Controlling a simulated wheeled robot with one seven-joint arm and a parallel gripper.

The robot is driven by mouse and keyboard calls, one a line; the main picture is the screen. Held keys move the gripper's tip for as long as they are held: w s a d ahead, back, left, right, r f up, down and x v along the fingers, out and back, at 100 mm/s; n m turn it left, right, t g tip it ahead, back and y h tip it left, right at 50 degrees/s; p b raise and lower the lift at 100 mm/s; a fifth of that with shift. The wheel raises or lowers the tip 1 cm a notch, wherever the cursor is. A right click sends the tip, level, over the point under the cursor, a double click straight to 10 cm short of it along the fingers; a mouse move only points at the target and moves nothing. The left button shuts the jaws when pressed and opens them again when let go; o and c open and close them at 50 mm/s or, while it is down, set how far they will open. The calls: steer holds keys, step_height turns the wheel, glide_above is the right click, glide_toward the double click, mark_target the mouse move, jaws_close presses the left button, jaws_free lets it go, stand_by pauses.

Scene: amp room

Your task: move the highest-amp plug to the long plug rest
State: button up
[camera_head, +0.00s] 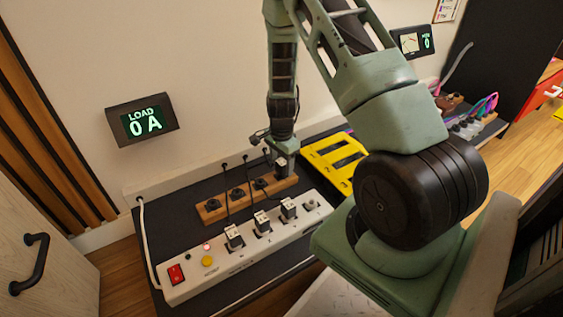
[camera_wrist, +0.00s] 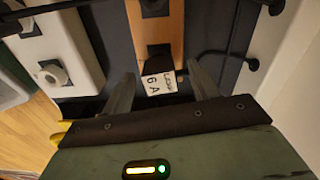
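A plug with a white face marked "6 A" (camera_wrist: 158,86) is at the end of the long wooden plug rest (camera_wrist: 160,22), between my fingers. My gripper (camera_wrist: 162,76) is open, with gaps on both sides of this plug. In the head view my gripper (camera_head: 283,168) points down at the right end of the wooden rest (camera_head: 222,213). The rest's other places show dark fittings. Three plugs, left (camera_head: 234,237), middle (camera_head: 262,223) and right (camera_head: 288,208), stand in the white power strip (camera_head: 216,275). Their ratings are too small to read.
The strip has a red switch (camera_head: 176,274), a yellow button (camera_head: 207,261) and a free socket (camera_head: 311,204). Black cords run behind the rest. A yellow slotted piece (camera_head: 318,158) lies right of it. The wall display (camera_head: 143,121) reads LOAD 0 A.

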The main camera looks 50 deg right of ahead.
step_height(320, 180, up, 17)
steer(key=p, duration=0.9)
steer(key=shift+r+p, duration=0.2)
steer(key=shift+p, duration=0.2)
